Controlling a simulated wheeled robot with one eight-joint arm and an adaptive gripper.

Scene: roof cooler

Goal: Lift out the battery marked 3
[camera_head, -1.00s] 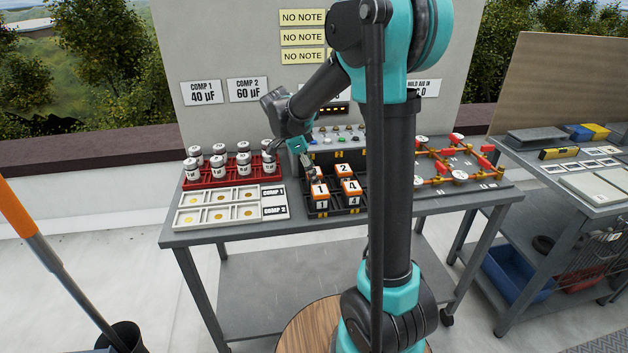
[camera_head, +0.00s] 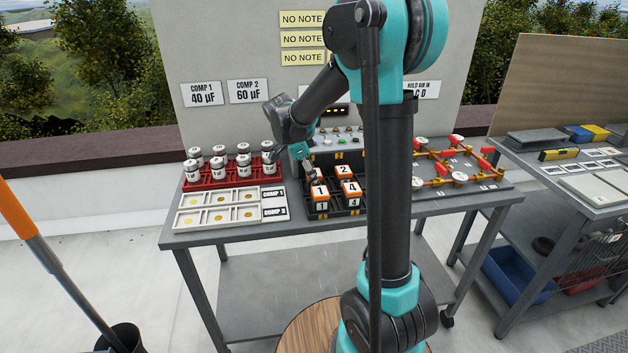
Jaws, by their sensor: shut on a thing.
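The black battery tray (camera_head: 335,213) stands on the workbench and holds orange and white batteries. The battery marked 1 (camera_head: 320,196) is at the front left, the one marked 4 (camera_head: 351,188) at the front right, and the one marked 2 (camera_head: 342,171) at the back right. At the back left, a battery (camera_head: 318,174) is partly hidden by my gripper (camera_head: 311,172); its mark cannot be read, but the other three marks show elsewhere. My gripper reaches down from the upper left and is shut on this battery. I cannot tell whether it is clear of the tray.
A red rack (camera_head: 205,183) of white cylinders and white trays (camera_head: 218,211) lie to the left. A control panel (camera_head: 345,140) stands close behind the batteries. A board with red and yellow fittings (camera_head: 470,182) is to the right. My arm's column hides part of the bench.

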